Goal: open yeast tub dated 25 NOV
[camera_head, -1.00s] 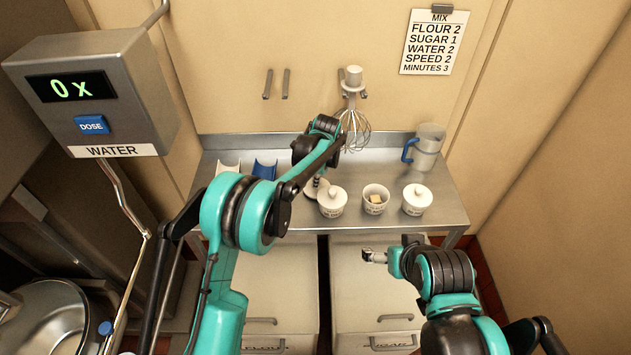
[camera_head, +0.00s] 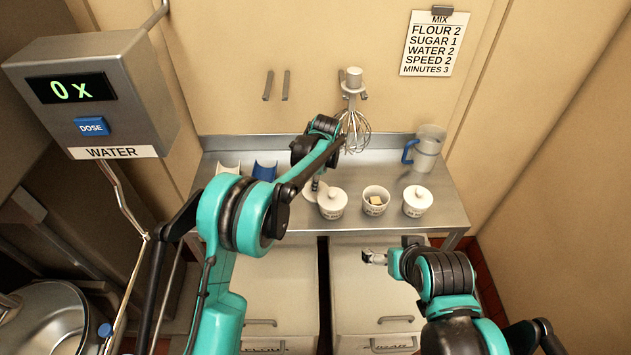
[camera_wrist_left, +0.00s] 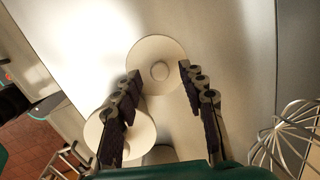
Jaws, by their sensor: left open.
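Three small white tubs stand in a row on the steel counter (camera_head: 290,220). The left tub (camera_head: 333,208) and right tub (camera_head: 417,203) have knobbed lids on. The middle tub (camera_head: 376,203) is open, with a pale yellowish block inside. Their labels are too small to read. A loose white lid (camera_head: 311,191) lies on the counter left of the left tub. In the left wrist view the lid (camera_wrist_left: 150,48) appears beyond and between the spread fingers. My left gripper (camera_wrist_left: 160,72) is open and empty above it. My right gripper (camera_head: 375,257) is in front of the counter, its jaws unclear.
A white scoop (camera_head: 228,168) and a blue scoop (camera_head: 264,169) lie at the counter's back left. A whisk (camera_head: 354,128) hangs on the wall. A jug (camera_head: 428,148) stands at the back right. The water dispenser (camera_head: 92,95) is at left. Drawers (camera_head: 375,310) are below.

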